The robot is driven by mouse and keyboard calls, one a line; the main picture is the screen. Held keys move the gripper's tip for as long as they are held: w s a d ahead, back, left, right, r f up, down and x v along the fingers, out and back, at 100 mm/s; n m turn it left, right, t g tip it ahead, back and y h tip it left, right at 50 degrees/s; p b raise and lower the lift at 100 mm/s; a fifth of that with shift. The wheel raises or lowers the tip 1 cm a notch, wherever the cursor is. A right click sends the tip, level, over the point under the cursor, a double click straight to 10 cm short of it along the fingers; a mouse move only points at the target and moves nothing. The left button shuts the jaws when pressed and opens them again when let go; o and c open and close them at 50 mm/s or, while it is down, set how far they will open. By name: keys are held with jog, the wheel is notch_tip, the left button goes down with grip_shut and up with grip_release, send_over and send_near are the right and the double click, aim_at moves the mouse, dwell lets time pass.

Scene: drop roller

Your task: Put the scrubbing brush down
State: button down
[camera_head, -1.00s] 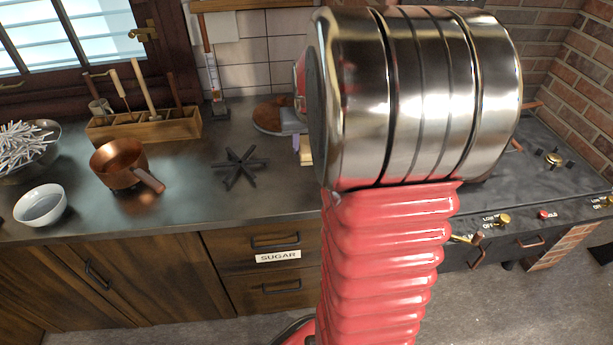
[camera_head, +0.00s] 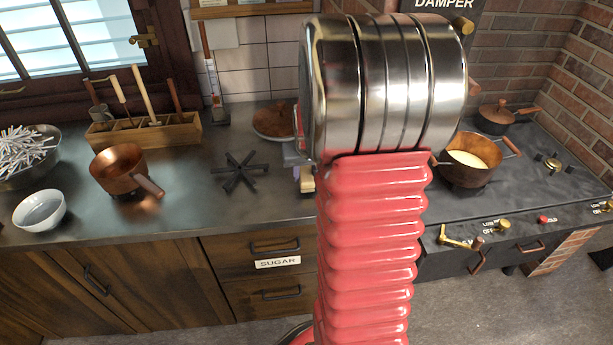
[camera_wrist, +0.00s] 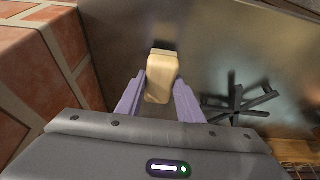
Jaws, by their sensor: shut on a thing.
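My gripper (camera_wrist: 163,94) has purple fingers closed on the scrubbing brush (camera_wrist: 161,72), a pale tan block in the wrist view. In the head view one purple finger and the tan end of the brush (camera_head: 307,181) show just left of my arm, over the right part of the grey countertop (camera_head: 200,192). I cannot tell whether the brush touches the countertop.
A black trivet (camera_head: 240,171) lies left of the brush; a round brown item (camera_head: 272,121) is behind it. A copper pan (camera_head: 120,170), white bowl (camera_head: 40,209) and wooden rack (camera_head: 146,132) stand further left. The stove with pots (camera_head: 470,160) is right.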

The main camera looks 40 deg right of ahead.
jog(key=shift+f, duration=0.6)
jog(key=c, duration=1.2)
grip_release()
jog(key=shift+f, duration=0.1)
jog(key=v, duration=1.2)
jog(key=shift+d, duration=0.1)
